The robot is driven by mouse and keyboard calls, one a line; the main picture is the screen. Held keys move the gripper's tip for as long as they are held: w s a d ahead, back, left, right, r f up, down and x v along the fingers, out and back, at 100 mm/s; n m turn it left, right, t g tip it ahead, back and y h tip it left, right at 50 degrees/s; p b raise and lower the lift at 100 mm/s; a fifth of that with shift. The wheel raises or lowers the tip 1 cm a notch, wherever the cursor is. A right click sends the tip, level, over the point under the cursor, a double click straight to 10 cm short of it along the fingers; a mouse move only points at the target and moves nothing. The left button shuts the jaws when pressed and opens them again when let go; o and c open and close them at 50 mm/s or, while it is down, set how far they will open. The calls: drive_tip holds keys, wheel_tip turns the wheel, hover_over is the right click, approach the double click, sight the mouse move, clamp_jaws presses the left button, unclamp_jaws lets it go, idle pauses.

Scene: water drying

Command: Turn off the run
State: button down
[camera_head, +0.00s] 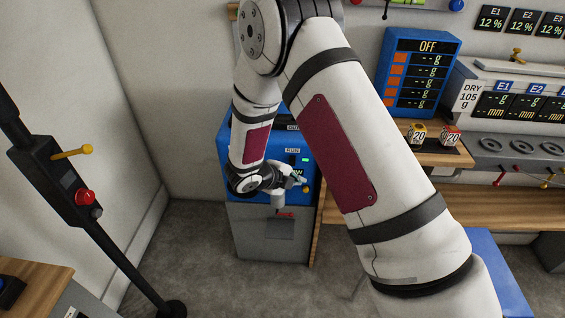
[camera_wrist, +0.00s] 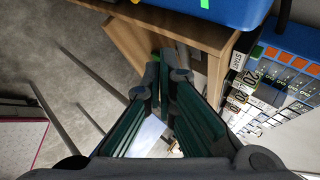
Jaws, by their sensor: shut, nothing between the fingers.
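A blue machine (camera_head: 308,143) with a RUN label (camera_head: 292,150) stands on a grey cabinet (camera_head: 255,222) against the back wall. A small green light (camera_head: 303,160) is lit below the label. My arm covers much of the machine's front. My gripper (camera_head: 301,183) is low in front of this face, below the green light; I cannot tell whether it touches anything.
A wooden counter (camera_head: 470,208) with several weighing displays is at the right. A blue panel reading OFF (camera_head: 427,46) stands above it. At the left is a black post with a control box (camera_head: 67,182), yellow lever and red button. Grey floor is open between.

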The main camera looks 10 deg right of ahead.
sight(292, 161)
drive_tip(key=shift+w+a+f+n, duration=0.2)
drive_tip(key=shift+a+f+n, duration=0.4)
drive_tip(key=shift+f, duration=0.15)
drive_tip(key=shift+w, duration=0.1)
drive_tip(key=w+d+f+b, duration=0.1)
drive_tip(key=w+b, duration=0.3)
drive_tip(key=w, duration=0.4)
drive_tip(key=shift+d+f, duration=0.2)
drive_tip(key=shift+d, duration=0.65)
drive_tip(key=shift+w, duration=0.15)
idle(0.4)
drive_tip(key=shift+w+d+f+b, duration=0.1)
drive_tip(key=shift+w+d+b, duration=0.05)
drive_tip(key=shift+w+b, duration=0.15)
drive_tip(key=shift+w, duration=0.1)
idle(0.3)
idle(0.3)
drive_tip(key=shift+s+a, duration=0.2)
drive_tip(key=shift+s, duration=0.3)
